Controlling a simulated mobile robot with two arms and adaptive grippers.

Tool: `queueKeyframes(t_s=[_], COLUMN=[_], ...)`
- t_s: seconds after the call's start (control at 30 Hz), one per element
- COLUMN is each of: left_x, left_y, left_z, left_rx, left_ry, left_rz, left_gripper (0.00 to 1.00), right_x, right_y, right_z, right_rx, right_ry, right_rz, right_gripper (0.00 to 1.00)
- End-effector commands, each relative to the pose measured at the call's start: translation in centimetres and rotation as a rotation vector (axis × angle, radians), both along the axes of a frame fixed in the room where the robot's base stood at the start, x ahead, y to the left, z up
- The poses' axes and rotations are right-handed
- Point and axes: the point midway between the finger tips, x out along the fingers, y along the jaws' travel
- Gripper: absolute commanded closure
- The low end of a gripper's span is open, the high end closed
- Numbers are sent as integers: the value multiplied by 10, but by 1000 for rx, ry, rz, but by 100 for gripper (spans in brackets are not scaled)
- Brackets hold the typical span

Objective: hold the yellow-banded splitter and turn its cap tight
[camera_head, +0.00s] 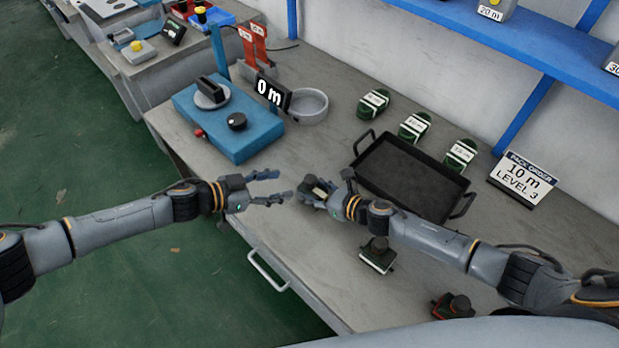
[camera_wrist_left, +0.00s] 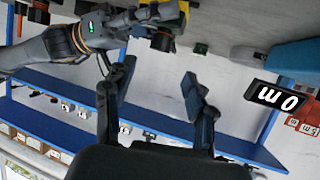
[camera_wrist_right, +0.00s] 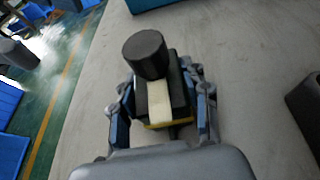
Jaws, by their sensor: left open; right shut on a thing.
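The yellow-banded splitter (camera_wrist_right: 159,104) is in my right gripper, whose two fingers close on its sides in the right wrist view. It has a dark body, a pale strip on top and a yellow edge. Its black round cap (camera_wrist_right: 145,52) points away from the right wrist. In the head view my right gripper (camera_head: 308,190) holds it above the table's front edge, and the fingers partly hide it. My left gripper (camera_head: 270,188) is open and empty, its fingers facing the splitter from the left, apart from it.
A black tray (camera_head: 463,185) lies right of the grippers, with several green coils behind it. A blue machine (camera_head: 240,146) with a "0 m" display (camera_head: 271,92) stands at the back left. Two other splitters (camera_head: 378,255) (camera_head: 453,306) stand near the front edge.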

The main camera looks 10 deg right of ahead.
Motion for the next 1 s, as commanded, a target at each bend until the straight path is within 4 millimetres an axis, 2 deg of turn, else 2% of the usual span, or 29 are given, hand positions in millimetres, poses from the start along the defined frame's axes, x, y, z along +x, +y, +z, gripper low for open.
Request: queueKeyframes(t_s=[0.2,0.43,0.63,0.93,0.97,1.0], left_x=[12,24,27,28,28,28], left_y=[-43,-76,-88,-90,-90,-90], left_z=[-17,-32,-38,-39,-39,-39], left_rx=[-3,-1,-1,-1,-1,-1], left_ry=[1,-1,0,0,0,0], left_rz=[-2,-1,-2,-2,-2,-2], left_gripper=[45,45,45,45,47,55], right_x=[0,0,0,0,0,0], right_y=[0,0,0,0,0,0], right_z=[0,0,0,0,0,0], right_rx=[0,0,1,1,1,1], right_ry=[0,0,-1,-1,-1,-1], right_rz=[0,0,0,0,0,0], right_gripper=[87,87,87,87,87,87])
